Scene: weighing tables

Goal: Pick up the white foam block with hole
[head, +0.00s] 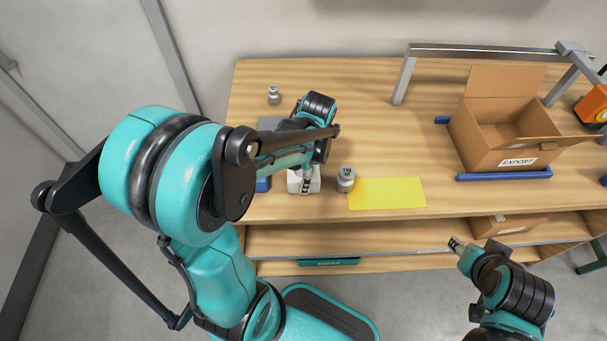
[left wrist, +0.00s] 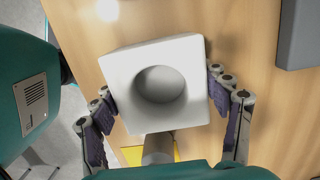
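The white foam block with hole (head: 296,186) is by the table's front edge, left of a grey weight (head: 345,180). My left gripper (head: 307,178) is over it, with a finger in front of the block. In the left wrist view the block (left wrist: 122,68) fills the middle, its round hole facing the camera. It sits slightly turned between the fingers of my left gripper (left wrist: 160,85), one close on each side. Whether the pads press on it cannot be told. My right gripper (head: 456,244) hangs in front of the table at the lower right, too small to read.
A yellow mat (head: 395,193) lies right of the weight. A small weight (head: 273,95) stands at the back left. An open cardboard box (head: 512,158) marked EXPORT stands at the right under a metal frame (head: 480,52). The table's middle back is clear.

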